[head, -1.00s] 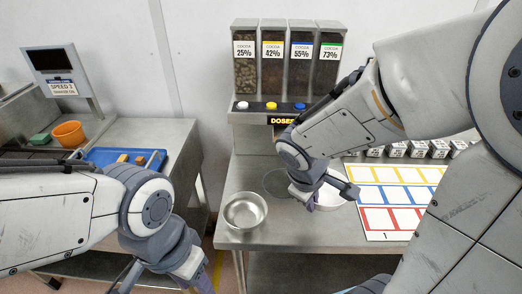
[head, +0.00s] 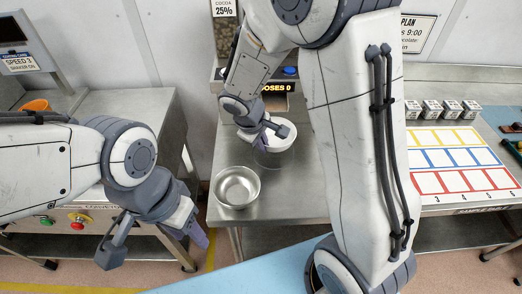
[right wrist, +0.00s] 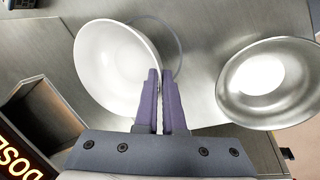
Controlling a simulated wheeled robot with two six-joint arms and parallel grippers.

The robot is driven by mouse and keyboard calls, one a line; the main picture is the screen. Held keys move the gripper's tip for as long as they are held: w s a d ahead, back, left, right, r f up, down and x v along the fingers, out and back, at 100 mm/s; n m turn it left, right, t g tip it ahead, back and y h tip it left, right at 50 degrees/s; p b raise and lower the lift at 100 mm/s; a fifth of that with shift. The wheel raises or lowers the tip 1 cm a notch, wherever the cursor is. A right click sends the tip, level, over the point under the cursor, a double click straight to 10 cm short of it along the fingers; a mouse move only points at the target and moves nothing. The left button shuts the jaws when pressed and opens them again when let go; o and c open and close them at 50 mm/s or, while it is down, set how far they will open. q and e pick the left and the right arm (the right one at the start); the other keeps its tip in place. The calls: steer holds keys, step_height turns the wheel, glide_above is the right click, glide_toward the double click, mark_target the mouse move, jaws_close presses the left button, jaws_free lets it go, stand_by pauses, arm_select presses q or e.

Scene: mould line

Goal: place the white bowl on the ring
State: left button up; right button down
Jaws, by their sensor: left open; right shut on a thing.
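The white bowl (head: 283,137) is in my right gripper (head: 266,136) above the steel table. In the right wrist view my gripper (right wrist: 161,88) is shut on the rim of the white bowl (right wrist: 108,62). The ring (head: 272,158) is a thin dark circle on the table, just in front of the bowl in the head view. In the right wrist view the ring (right wrist: 180,44) is partly hidden behind the bowl. Whether the bowl touches the table cannot be told. My left gripper (head: 155,246) is open and empty, low at the left, away from the bowl.
A steel bowl (head: 237,187) stands on the table at front left of the ring; it also shows in the right wrist view (right wrist: 268,84). The doser display (head: 276,88) is behind the white bowl. A coloured grid sheet (head: 455,160) and several small boxes (head: 440,109) lie right.

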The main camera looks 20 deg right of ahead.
steer(key=shift+w+a+f, duration=0.1)
steer(key=shift+w+f, duration=0.1)
steer(key=shift+w, duration=0.1)
steer(key=shift+f, duration=2)
steer(key=shift+f+b, duration=0.25)
steer(key=shift+b, duration=0.25)
steer(key=c, duration=1)
jaws_free()
steer(key=shift+r, duration=0.1)
steer(key=shift+r, duration=0.1)
